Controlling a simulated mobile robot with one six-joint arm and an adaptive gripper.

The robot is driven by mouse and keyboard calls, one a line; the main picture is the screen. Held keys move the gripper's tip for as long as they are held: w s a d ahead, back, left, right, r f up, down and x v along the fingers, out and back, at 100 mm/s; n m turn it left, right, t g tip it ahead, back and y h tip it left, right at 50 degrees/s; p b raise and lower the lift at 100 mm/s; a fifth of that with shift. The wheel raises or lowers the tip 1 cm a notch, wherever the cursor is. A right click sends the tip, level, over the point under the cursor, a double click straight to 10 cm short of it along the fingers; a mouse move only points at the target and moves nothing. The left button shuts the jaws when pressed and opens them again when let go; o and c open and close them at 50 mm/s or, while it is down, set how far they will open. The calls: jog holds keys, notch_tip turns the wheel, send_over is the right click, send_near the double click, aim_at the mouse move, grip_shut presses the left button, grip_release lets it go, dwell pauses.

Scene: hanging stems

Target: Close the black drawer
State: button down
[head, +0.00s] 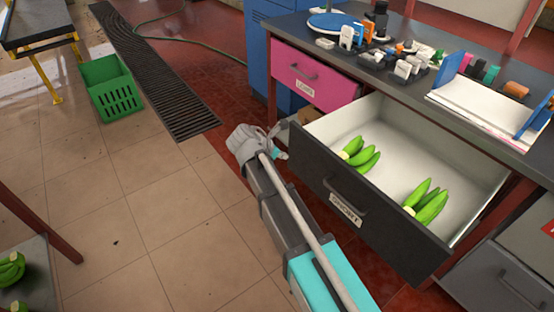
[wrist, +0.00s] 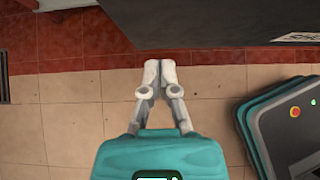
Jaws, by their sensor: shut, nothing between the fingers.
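The black drawer (head: 395,222) stands pulled far out of the desk in the head view. Its front carries a dark handle and a white label, and its pale inside holds two bunches of green bananas (head: 360,156) (head: 428,202). In the wrist view a dark panel with a white label, which looks like the drawer front (wrist: 210,22), fills the upper right. My gripper (wrist: 155,68) is shut and empty, with its fingertips together over the floor. In the head view my arm's end is left of the drawer's left front corner; the fingertips are mostly hidden there.
A pink drawer (head: 313,86) sits in the desk, left of the black one. Tools and small parts crowd the desktop (head: 405,25). A green crate (head: 110,90) stands on the floor beside a drain grate (head: 160,80).

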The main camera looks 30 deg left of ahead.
aim_at(296, 152)
jog(key=shift+w+d+r, duration=0.1)
jog(key=shift+w+d, duration=0.25)
jog(key=shift+w, duration=0.4)
jog(key=shift+w+d, duration=0.3)
jog(key=shift+w, duration=0.45)
